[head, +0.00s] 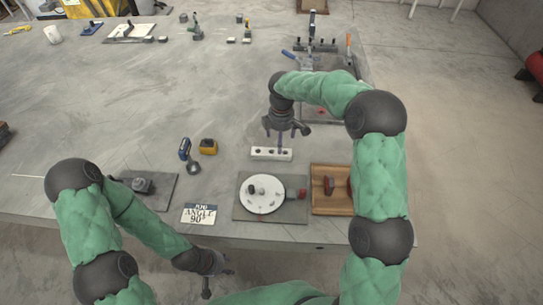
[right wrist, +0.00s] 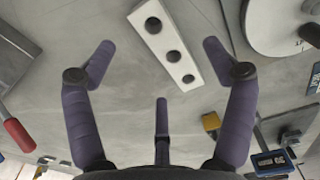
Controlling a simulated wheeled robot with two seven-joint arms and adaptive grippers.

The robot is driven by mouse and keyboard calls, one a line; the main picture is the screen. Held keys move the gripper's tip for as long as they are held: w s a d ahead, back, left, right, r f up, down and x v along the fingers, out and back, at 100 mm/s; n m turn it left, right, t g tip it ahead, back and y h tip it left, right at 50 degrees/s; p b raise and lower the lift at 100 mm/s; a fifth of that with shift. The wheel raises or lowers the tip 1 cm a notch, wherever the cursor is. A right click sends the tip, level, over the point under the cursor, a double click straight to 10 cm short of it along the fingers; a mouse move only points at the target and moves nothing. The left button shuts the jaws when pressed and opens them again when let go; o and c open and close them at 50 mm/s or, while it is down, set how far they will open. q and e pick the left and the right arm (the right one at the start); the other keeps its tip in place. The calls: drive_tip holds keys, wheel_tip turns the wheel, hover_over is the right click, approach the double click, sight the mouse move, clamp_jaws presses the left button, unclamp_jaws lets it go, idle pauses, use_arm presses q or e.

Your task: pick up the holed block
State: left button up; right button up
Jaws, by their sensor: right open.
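The holed block (head: 258,153) is a white bar with dark round holes, lying flat on the grey table. In the right wrist view the block (right wrist: 166,53) shows three holes and lies at a slant between and beyond the finger tips. My right gripper (head: 281,133) points down just above and behind the block in the head view. Its purple fingers are spread open and empty in the right wrist view (right wrist: 158,60). I cannot tell the exact height gap. My left gripper (head: 208,274) hangs low at the table's front edge, far from the block; its jaws are unclear.
A white dial (head: 263,205) on a grey plate stands in front of the block, beside a wooden tray (head: 318,208). An angle sign (head: 200,214), a drill (head: 185,149) and a yellow-black item (head: 208,146) lie to the left. The table's middle left is clear.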

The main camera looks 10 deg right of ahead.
wheel_tip(320, 180, down, 2)
drive_tip(key=shift+f, duration=0.1)
drive_tip(key=shift+w+f+b, duration=0.2)
drive_tip(key=shift+f+b, duration=0.6)
drive_tip(key=shift+f, duration=0.5)
drive_tip(key=shift+w+f+b, duration=0.15)
drive_tip(key=shift+f+b, duration=0.6)
drive_tip(key=shift+f, duration=0.55)
drive_tip(key=shift+r, duration=0.1)
drive_tip(key=c, duration=1.4)
drive_tip(key=shift+r, duration=0.1)
clamp_jaws()
